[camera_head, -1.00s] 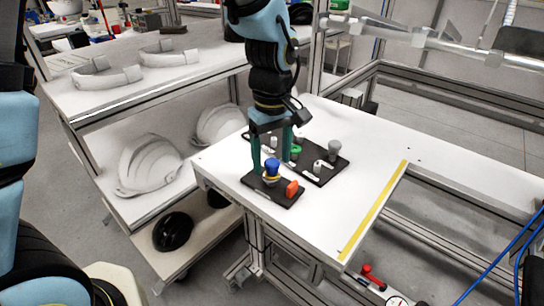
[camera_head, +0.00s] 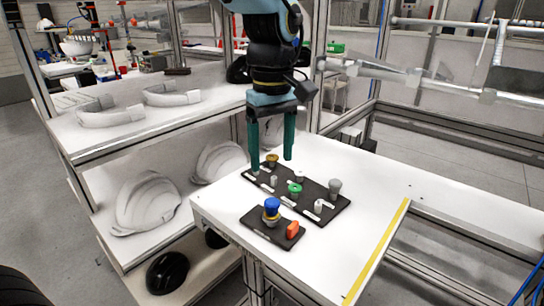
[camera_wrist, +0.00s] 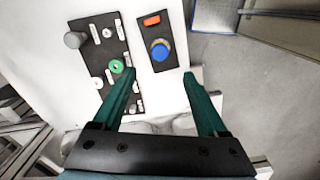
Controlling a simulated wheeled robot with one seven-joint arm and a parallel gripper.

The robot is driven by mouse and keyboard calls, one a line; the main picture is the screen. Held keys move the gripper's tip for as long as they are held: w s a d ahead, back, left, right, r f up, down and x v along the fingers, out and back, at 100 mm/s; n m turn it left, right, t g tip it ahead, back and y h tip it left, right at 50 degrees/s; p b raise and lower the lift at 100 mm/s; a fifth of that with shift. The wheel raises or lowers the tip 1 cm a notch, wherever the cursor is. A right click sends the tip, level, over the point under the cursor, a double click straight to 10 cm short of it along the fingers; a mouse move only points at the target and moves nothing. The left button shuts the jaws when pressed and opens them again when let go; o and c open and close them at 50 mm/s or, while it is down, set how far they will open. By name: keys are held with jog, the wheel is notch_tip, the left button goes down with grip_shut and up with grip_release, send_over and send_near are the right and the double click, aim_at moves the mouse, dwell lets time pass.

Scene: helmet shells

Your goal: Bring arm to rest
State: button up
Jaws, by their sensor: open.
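My gripper (camera_head: 272,165) is open and empty, with its two green fingers pointing down above the white table. In the wrist view the gripper (camera_wrist: 165,90) shows nothing between its fingers. A small black board (camera_head: 259,232) below it holds a blue knob (camera_head: 272,207) on a yellowish base and an orange block (camera_head: 292,229). A larger black board (camera_head: 317,209) beside it carries a green ring (camera_head: 295,189), a grey knob (camera_head: 335,188), a brass-coloured piece (camera_head: 272,160) and small white pieces. The fingers are apart from the boards in the wrist view.
A shelf unit (camera_head: 150,120) at the left holds white curved bands (camera_head: 110,114), white helmet shells (camera_head: 146,204) and a black shell (camera_head: 167,273). The table (camera_head: 370,190) is clear right of the boards, up to a yellow strip (camera_head: 378,250). Metal frames stand behind.

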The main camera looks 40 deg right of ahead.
dwell(0.3)
jog(key=w+a+f, duration=0.2)
jog(key=w+a, duration=0.4)
jog(key=a, duration=0.3)
jog(key=w+a+f, duration=0.3)
jog(key=w+a, duration=0.4)
jog(key=a, duration=0.2)
jog(key=a+f+t, duration=0.1)
jog(key=a+f, duration=0.2)
jog(key=a, duration=1.4)
jog(key=shift+m+t, duration=0.3)
